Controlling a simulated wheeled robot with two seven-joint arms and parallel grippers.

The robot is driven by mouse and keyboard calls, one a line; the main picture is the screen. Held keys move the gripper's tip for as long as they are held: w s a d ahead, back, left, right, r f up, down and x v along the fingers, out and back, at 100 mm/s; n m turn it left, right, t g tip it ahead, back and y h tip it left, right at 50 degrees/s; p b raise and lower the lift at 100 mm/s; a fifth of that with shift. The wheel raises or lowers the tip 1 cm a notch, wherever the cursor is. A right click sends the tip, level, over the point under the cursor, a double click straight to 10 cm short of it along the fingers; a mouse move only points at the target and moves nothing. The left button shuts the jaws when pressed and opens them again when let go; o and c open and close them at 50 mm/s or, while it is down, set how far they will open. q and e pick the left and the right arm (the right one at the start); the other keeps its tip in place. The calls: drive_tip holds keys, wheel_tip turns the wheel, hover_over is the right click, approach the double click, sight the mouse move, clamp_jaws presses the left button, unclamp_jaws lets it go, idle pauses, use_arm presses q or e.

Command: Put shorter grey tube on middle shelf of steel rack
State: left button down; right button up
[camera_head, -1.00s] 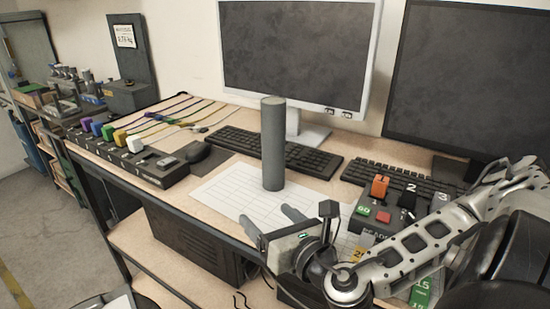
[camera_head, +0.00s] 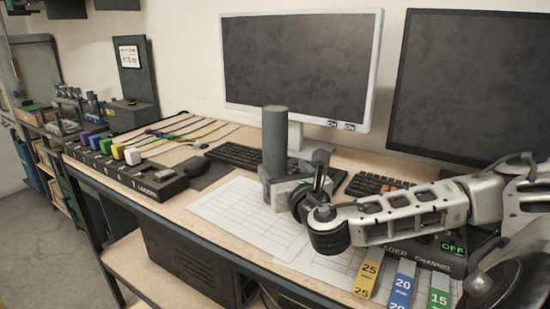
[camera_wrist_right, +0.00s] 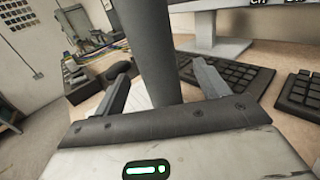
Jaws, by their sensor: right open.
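One grey tube (camera_head: 275,140) stands upright on the desk in front of the white-framed monitor. It also fills the upper middle of the right wrist view (camera_wrist_right: 150,45). I cannot tell from one tube whether it is the shorter one. My right gripper (camera_head: 274,180) is low at the tube, with its open fingers on either side of it. In the right wrist view the fingers (camera_wrist_right: 161,76) flank the tube, with a gap on both sides. A shelf unit (camera_head: 40,132) holding bins stands at the far left; I cannot tell whether it is the steel rack. My left gripper is out of view.
A keyboard (camera_head: 235,155) lies behind the tube and a dark mouse (camera_head: 196,166) to its left. Gridded paper (camera_head: 238,212) lies under it. A black switch box (camera_head: 130,176) with coloured plugs is at left. A control box (camera_head: 430,252) sits under my right arm.

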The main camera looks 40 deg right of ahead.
sight(279, 164)
drive_tip(key=p+x, duration=0.1)
drive_tip(key=x, duration=0.4)
drive_tip(key=shift+w+a+r, duration=0.1)
drive_tip(key=shift+w+a, duration=0.05)
drive_tip(key=shift+w, duration=0.05)
drive_tip(key=c, duration=1.4)
drive_tip(key=shift+r, duration=0.15)
clamp_jaws()
drive_tip(key=shift+r, duration=0.1)
